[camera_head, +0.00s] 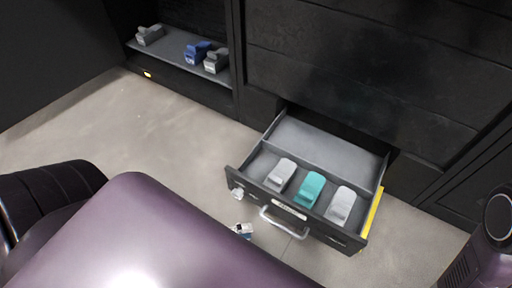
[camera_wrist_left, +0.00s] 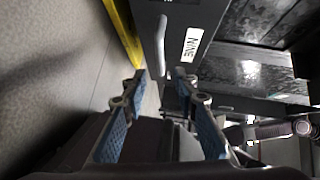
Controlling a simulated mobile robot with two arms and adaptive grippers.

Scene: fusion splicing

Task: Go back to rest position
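My left gripper (camera_head: 240,211) shows only its fingertips past my large purple arm in the head view. In the left wrist view my left gripper (camera_wrist_left: 161,74) has its two blue-padded fingers apart with nothing between them. The handle (camera_wrist_left: 161,45) of a dark drawer is just beyond the fingertips, seemingly apart from them. In the head view the handle (camera_head: 283,224) is on the front of the pulled-out drawer (camera_head: 328,148). My right gripper is not in view; part of my right arm shows at the right edge.
The drawer holds a light grey (camera_head: 281,174), a teal (camera_head: 309,189) and a white device (camera_head: 341,205), with a yellow side panel (camera_head: 371,213). A label (camera_wrist_left: 192,44) reads NINE. A low shelf (camera_head: 172,55) carries blue and grey devices. Floor at left is clear.

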